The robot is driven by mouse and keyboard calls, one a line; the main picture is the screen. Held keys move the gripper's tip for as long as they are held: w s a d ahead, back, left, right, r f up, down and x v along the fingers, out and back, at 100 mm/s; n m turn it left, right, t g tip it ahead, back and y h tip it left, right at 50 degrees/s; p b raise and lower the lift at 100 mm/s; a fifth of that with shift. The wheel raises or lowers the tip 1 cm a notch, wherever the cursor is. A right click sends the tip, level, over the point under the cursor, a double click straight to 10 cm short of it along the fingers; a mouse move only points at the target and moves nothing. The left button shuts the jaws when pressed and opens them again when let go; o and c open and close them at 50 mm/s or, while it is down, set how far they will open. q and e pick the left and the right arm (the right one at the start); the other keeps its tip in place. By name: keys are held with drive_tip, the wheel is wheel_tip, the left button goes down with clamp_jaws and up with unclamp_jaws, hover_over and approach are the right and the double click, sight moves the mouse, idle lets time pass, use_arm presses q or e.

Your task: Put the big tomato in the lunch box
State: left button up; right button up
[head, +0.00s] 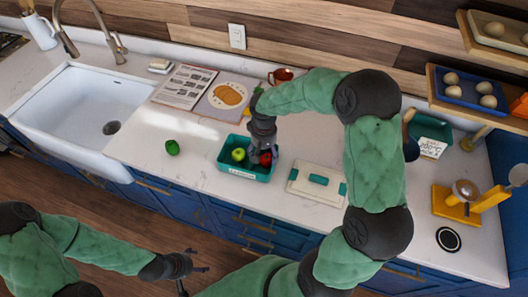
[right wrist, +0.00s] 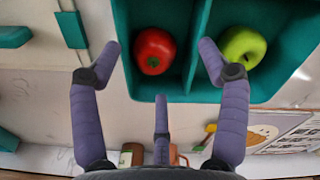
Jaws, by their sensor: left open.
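The big red tomato (head: 266,158) lies in the teal lunch box (head: 240,173). In the right wrist view the tomato (right wrist: 154,52) sits in one compartment, with a divider between it and a green apple (right wrist: 243,47). The apple also shows in the head view (head: 238,155). My right gripper (right wrist: 161,62) is open, its fingers spread and apart from the tomato. In the head view it is above the box (head: 262,150) and partly covers it. My left gripper (head: 201,262) is open and empty, in front of the counter at the lower left.
A white lid with a teal handle (head: 303,188) lies right of the box. A green pepper (head: 172,147) lies to its left, with bare counter around it. The sink (head: 80,105) is far left.

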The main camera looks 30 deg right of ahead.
sight(264, 158)
drive_tip(key=shift+r, duration=0.1)
drive_tip(key=shift+r+p, duration=0.3)
wheel_tip(264, 158, up, 12)
drive_tip(key=p, duration=0.1)
drive_tip(key=shift+r+p, duration=0.2)
drive_tip(key=shift+p, duration=0.1)
idle(1.1)
